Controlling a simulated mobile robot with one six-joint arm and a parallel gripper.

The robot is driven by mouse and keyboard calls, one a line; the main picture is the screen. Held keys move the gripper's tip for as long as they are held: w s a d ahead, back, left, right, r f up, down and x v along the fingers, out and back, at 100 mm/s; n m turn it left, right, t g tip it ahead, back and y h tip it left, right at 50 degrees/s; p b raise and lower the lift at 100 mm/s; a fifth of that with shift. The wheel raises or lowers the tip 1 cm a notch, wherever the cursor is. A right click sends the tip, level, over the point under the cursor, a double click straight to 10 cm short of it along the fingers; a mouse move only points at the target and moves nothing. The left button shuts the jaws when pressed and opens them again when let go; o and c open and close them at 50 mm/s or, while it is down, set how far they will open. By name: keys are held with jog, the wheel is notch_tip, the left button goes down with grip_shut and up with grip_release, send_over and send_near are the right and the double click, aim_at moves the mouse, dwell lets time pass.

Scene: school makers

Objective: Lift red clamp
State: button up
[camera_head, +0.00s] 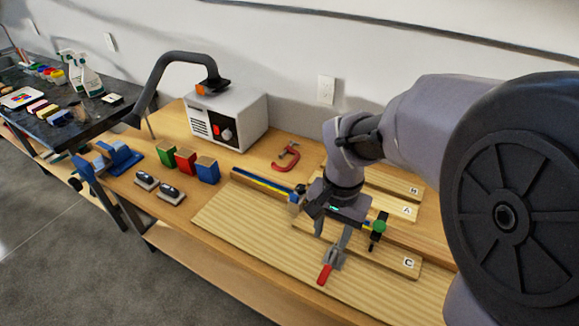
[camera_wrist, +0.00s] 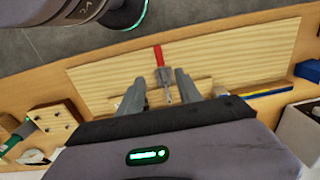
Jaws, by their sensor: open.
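A toggle clamp with a red handle (camera_head: 325,273) and grey metal body lies on the light wooden board. In the wrist view its red handle (camera_wrist: 159,55) points away from my gripper, and its metal body shows between the fingers. My gripper (camera_head: 333,238) is open and empty above the clamp, with the fingers pointing down; in the wrist view the fingertips (camera_wrist: 160,80) stand either side of the clamp body. Whether they touch it, I cannot tell. A separate red C-shaped clamp (camera_head: 285,158) lies farther back, near the wall.
Wooden strips marked with letters (camera_head: 409,264) lie close to the gripper. A blue-and-yellow bar (camera_head: 262,184) lies left of it. Green, red and blue blocks (camera_head: 186,160) and a white machine (camera_head: 240,112) with a curved hose stand farther left. The board's front left is clear.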

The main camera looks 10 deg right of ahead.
aim_at(324, 275)
notch_tip(324, 275, down, 18)
jog(key=b, duration=0.7)
jog(key=shift+w+d+f+b, duration=0.1)
jog(key=shift+w+f+b, duration=0.05)
jog(key=shift+b, duration=0.25)
grip_shut()
dwell(0.5)
